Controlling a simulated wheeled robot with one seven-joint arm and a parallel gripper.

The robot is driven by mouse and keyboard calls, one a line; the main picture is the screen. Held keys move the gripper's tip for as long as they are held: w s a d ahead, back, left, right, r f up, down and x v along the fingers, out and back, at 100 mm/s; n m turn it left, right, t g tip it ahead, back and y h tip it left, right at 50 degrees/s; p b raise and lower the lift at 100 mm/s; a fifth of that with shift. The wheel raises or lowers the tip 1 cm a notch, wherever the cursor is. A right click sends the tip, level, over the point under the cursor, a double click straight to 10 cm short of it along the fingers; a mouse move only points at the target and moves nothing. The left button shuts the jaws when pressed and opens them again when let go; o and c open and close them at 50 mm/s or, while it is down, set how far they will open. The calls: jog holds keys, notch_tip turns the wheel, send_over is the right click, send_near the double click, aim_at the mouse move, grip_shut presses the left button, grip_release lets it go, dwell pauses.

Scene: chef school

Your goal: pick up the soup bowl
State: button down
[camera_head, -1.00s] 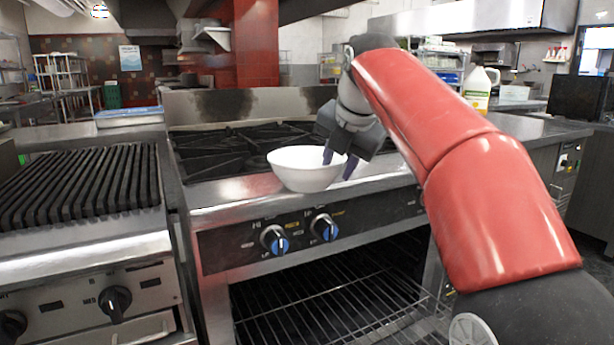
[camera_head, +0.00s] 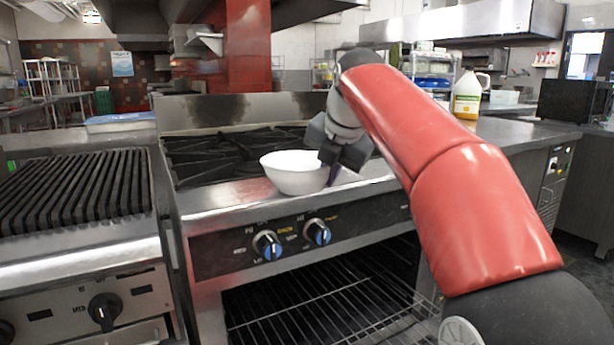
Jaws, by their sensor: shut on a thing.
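The white soup bowl (camera_head: 292,176) is upright at the front edge of the stove, in the middle of the head view. My gripper (camera_head: 333,172) is at the bowl's right side, with its dark fingers closed at the rim. One finger shows outside the bowl's right wall; the other is largely hidden. I cannot tell whether the bowl's base touches the steel front ledge (camera_head: 225,198) or hangs just above it.
Black burner grates (camera_head: 215,153) lie behind the bowl. Two blue-marked knobs (camera_head: 267,245) and an open oven with a wire rack (camera_head: 310,315) are below. A ridged grill (camera_head: 75,190) stands at left. A jug (camera_head: 468,96) stands on the right counter.

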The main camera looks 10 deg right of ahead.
jog(key=r+p, duration=0.2)
jog(key=r, duration=0.7)
jog(key=shift+w, duration=0.2)
jog(key=shift+s+r, duration=0.15)
jog(key=shift+r, duration=0.25)
